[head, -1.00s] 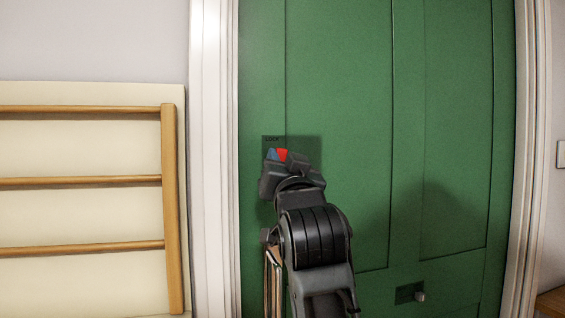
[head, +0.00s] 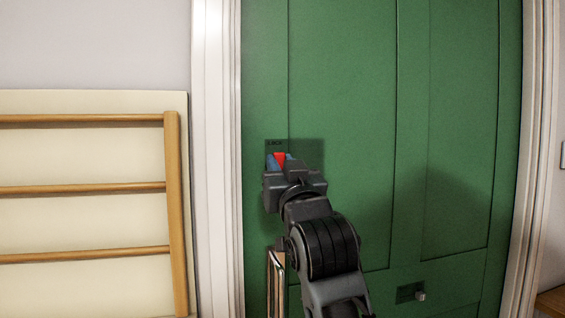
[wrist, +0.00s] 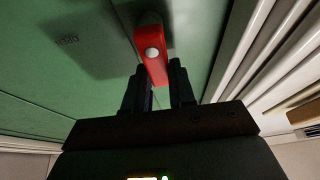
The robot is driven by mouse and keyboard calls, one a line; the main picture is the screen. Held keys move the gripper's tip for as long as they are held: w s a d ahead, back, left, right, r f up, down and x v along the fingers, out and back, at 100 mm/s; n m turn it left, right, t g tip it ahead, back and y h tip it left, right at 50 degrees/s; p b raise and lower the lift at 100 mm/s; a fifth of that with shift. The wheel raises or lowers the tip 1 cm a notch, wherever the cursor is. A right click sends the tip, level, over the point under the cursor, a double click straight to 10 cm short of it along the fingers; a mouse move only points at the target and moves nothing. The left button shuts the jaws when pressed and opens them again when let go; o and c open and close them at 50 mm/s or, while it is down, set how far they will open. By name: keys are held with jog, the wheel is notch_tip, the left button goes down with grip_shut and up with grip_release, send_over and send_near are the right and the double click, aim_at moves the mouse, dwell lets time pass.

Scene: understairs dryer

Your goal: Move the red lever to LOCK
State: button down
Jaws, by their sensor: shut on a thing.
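The red lever (head: 280,159) is mounted on the green door below a small dark "LOCK" label (head: 274,143). My gripper (head: 281,163) is at the lever, with a finger on each side of it. In the wrist view the lever (wrist: 151,52) runs from a round pivot at the top down between my gripper's two dark fingers (wrist: 160,82), which are shut on its free end.
The green panelled door (head: 345,100) fills the middle, framed by white trim (head: 215,150). A small latch with a knob (head: 420,295) is low on the door. A wooden rack (head: 172,210) stands at the left.

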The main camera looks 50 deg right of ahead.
jog(key=c, duration=0.9)
grip_release()
jog(key=shift+c, duration=0.2)
jog(key=shift+s+f, duration=0.1)
jog(key=v, duration=0.7)
jog(key=shift+s+a+b, duration=0.2)
jog(key=shift+b, duration=0.25)
jog(key=shift+f, duration=0.1)
